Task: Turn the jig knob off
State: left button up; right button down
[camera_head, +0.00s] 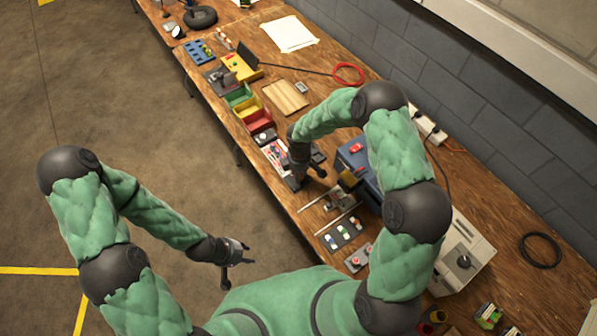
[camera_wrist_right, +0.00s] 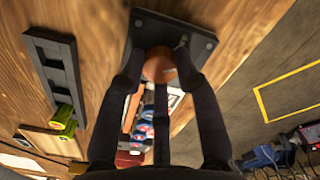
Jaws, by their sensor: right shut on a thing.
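In the right wrist view, an orange-brown round knob (camera_wrist_right: 158,66) sits at the edge of a dark square plate (camera_wrist_right: 188,38) on the wooden bench. My right gripper (camera_wrist_right: 158,76) is shut on this knob, a finger on either side. Which way the knob is turned cannot be told. My left gripper (camera_head: 238,256) is open and empty, over the floor in front of the bench.
A blue box (camera_head: 358,172) with a red top part stands close to my right arm. Coloured bins (camera_head: 253,108) and a dark rack (camera_head: 343,234) line the bench. A grey instrument (camera_head: 468,250) stands at the right. Open floor (camera_head: 150,110) lies at left.

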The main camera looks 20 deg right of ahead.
jog(key=n, duration=0.2)
jog(key=n+p, duration=0.1)
jog(key=n, duration=0.2)
jog(key=shift+s+d+f+n+p, duration=0.15)
jog(key=shift+s+f+n+p, duration=0.1)
jog(key=shift+s+n+p, duration=0.1)
jog(key=shift+w, duration=0.1)
dwell(0.3)
jog(key=c, duration=0.9)
grip_release()
jog(key=shift+d, duration=0.1)
jog(key=shift+w+d, duration=0.1)
jog(key=shift+r, duration=0.1)
jog(key=shift+w+r, duration=0.1)
jog(key=shift+r, duration=0.05)
jog(key=shift+r, duration=0.25)
notch_tip(320, 180, up, 11)
jog(key=shift+r, duration=0.15)
